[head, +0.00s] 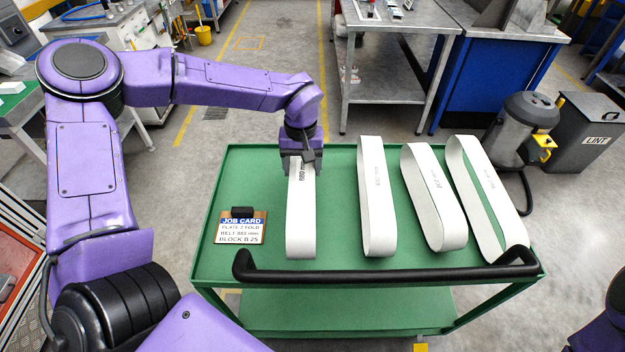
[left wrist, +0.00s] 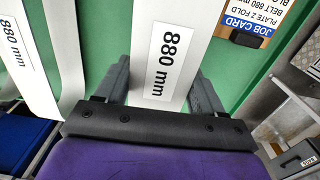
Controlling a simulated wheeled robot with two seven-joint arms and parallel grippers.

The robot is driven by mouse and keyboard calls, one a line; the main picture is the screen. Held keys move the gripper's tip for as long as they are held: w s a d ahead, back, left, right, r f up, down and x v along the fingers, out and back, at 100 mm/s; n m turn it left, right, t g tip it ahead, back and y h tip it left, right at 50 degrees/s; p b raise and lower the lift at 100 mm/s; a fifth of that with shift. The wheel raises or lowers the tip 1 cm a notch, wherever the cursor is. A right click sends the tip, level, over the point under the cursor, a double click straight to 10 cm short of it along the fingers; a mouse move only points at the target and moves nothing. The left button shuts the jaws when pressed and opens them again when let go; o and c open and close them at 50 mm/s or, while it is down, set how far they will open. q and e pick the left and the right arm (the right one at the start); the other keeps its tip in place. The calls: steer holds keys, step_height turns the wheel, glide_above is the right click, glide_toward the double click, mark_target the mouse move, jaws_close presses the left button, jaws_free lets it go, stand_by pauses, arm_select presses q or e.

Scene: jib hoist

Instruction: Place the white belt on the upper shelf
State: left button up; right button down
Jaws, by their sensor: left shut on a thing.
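Several white looped belts stand on the green cart's top (head: 235,190). The leftmost white belt (head: 301,215) has its far end at my left gripper (head: 300,163). In the left wrist view, the gripper's two fingers (left wrist: 162,92) lie on either side of this belt (left wrist: 170,20), shut on it. Its label reads 880 mm (left wrist: 168,60). The neighbouring belt (head: 377,200) also shows an 880 mm label in the left wrist view (left wrist: 16,45). The job card (head: 242,227) names an 880 mm belt. My right gripper is out of view. No separate upper shelf is clearly identifiable.
Two more belts (head: 433,197) (head: 485,200) stand to the right on the cart. A black handle (head: 385,273) runs along its near edge, above a lower green shelf (head: 345,310). A grey workbench (head: 400,18), a vacuum (head: 520,130) and a LINT bin (head: 588,135) stand beyond.

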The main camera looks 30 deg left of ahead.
arm_select(q)
step_height(320, 180, down, 5)
steer(key=shift+f, duration=0.1)
steer(key=shift+s, duration=0.15)
steer(key=o, duration=1)
steer(key=shift+o, duration=0.2)
step_height(320, 180, up, 12)
steer(key=shift+r, duration=0.15)
